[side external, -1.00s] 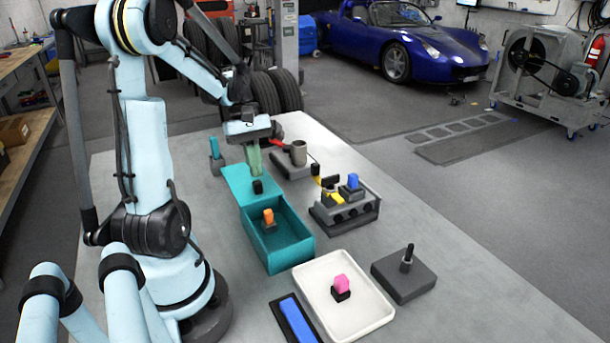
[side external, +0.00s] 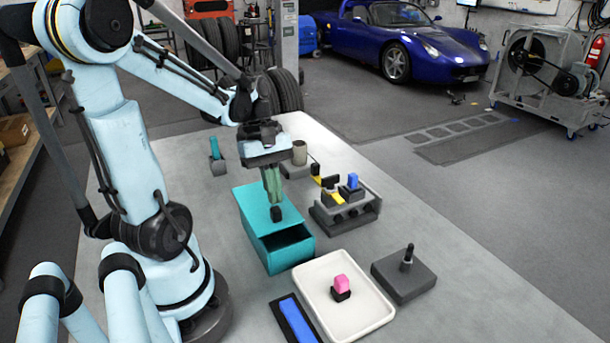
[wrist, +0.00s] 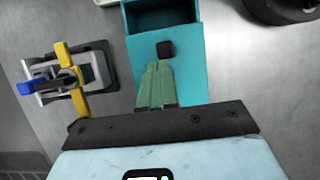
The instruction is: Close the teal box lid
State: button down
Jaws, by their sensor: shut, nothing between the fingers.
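The teal box (side external: 288,256) stands on the table in the middle of the side view, and it also shows in the wrist view (wrist: 126,50). Its flat teal lid (side external: 256,202) covers the rear part of the box, with a dark opening left at the front end. The lid carries a small black knob (side external: 276,214), seen also in the wrist view (wrist: 165,49). My gripper (side external: 274,198) has green fingers, shut and empty, with tips just behind the knob; I cannot tell whether they touch it. The inside of the box is mostly hidden.
A white tray (side external: 318,312) with a pink-topped piece (side external: 341,286) lies in front of the box. A grey fixture (side external: 346,212) with blue and yellow pieces stands to the right. A grey block with a post (side external: 404,276) is further right.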

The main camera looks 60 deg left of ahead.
jog(key=shift+d, duration=2.7)
jog(key=a, duration=0.4)
jog(key=v, duration=1)
send_near(286, 226)
jog(key=a+f, duration=0.3)
jog(key=a, duration=0.1)
jog(key=shift+s+a, duration=0.15)
jog(key=shift+s, duration=0.25)
jog(key=d, duration=0.3)
jog(key=shift+f, duration=0.4)
jog(key=shift+d, duration=0.65)
